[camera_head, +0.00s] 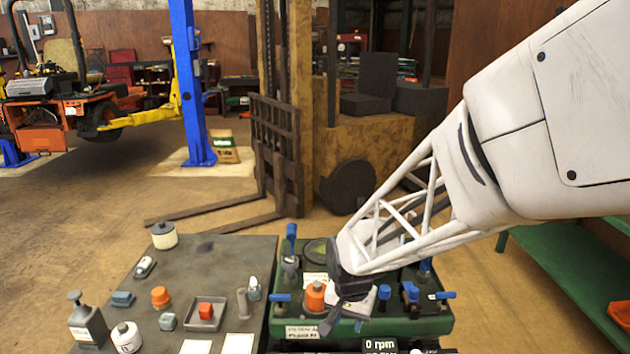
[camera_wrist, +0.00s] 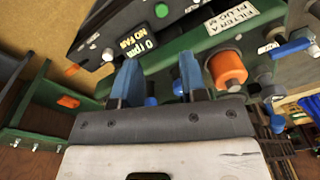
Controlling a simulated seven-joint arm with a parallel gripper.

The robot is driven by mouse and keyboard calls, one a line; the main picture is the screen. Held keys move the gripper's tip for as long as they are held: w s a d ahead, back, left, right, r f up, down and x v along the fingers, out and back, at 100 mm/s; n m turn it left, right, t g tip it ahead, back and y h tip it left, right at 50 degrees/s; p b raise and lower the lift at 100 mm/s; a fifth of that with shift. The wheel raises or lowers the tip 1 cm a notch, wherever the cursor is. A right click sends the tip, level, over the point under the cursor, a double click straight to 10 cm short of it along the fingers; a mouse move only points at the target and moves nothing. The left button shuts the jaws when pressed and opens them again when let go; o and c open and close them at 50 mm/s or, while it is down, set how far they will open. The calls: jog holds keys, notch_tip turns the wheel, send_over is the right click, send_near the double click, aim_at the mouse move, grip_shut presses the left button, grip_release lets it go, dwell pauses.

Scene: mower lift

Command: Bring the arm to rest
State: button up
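My arm reaches in from the upper right in the head view. My gripper (camera_head: 348,300) hangs low over the green valve panel (camera_head: 430,325), close to its orange knob (camera_head: 315,295); whether it touches anything there I cannot tell. In the wrist view my gripper (camera_wrist: 158,72) shows two blue fingers standing apart, with no object visible held between them. The orange knob (camera_wrist: 227,70) lies right of the fingers, near a label reading "FILTER A". The panel parts behind the fingers are partly hidden.
A dark table (camera_head: 215,265) at left holds a pump bottle (camera_head: 87,320), a red block in a tray (camera_head: 206,310) and several small parts. Blue-handled valves (camera_head: 291,235) stand up from the panel. A green bench (camera_head: 570,270) is at right. A forklift (camera_head: 350,150) and a raised orange mower (camera_head: 50,110) stand behind.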

jog(key=s+d+r+n+t, duration=0.1)
jog(key=s+d+r+n, duration=0.1)
jog(key=s+d+r, duration=0.3)
jog(key=s+d+r+n, duration=0.2)
jog(key=s+d+r, duration=0.4)
jog(key=s+r, duration=0.4)
jog(key=s, duration=0.4)
jog(key=shift+d+r+t, duration=0.15)
jog(key=shift+d+t, duration=0.05)
jog(key=shift+t, duration=0.2)
jog(key=shift+c, duration=0.4)
